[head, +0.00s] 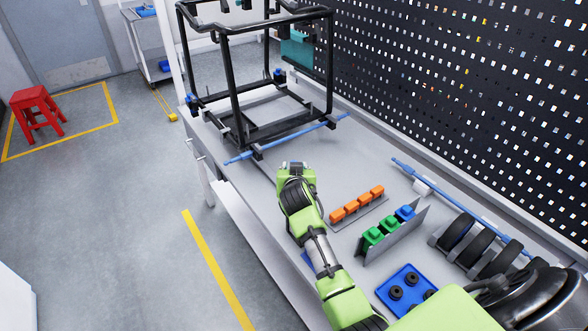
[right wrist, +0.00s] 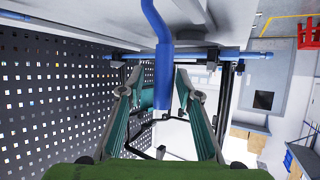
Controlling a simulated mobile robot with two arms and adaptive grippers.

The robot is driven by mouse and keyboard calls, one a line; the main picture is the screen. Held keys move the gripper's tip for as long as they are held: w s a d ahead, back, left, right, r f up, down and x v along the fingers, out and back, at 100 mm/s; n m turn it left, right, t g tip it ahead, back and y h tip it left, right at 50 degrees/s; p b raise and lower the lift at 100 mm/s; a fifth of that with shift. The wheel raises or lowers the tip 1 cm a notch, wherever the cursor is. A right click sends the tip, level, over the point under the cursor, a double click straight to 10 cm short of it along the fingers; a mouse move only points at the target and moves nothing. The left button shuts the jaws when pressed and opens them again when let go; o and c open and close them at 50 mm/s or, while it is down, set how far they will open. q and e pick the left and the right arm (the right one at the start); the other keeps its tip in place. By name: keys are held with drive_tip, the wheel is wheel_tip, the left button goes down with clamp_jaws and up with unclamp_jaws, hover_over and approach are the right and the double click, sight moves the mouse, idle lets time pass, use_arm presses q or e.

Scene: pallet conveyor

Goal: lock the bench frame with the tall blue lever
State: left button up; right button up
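The black bench frame (head: 236,85) stands on the far part of the grey bench (head: 225,140). A blue rod (head: 290,139) runs across the bench in front of its base, and also shows in the right wrist view (right wrist: 270,57). A bent blue lever (right wrist: 163,75) shows close up in the right wrist view, between the teal fingers. My right gripper (right wrist: 160,85) is open around it, with the fingers apart on both sides. In the head view my green right arm reaches along the bench towards the frame and hides this lever. My left gripper is not in view.
Orange blocks (head: 357,204), green and blue blocks (head: 390,226) and a blue tray (head: 405,290) lie to the right of my arm. A second blue rod (head: 455,205) and dark rollers (head: 470,245) lie near the pegboard (head: 460,90). Floor left of the bench is clear up to a red stool (head: 36,110).

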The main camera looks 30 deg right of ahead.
drive_tip(key=shift+s+a, duration=0.1)
drive_tip(key=v, duration=1.1)
drive_tip(key=shift+s+a+r, duration=0.1)
drive_tip(key=shift+s+r, duration=0.1)
drive_tip(key=shift+s, duration=0.15)
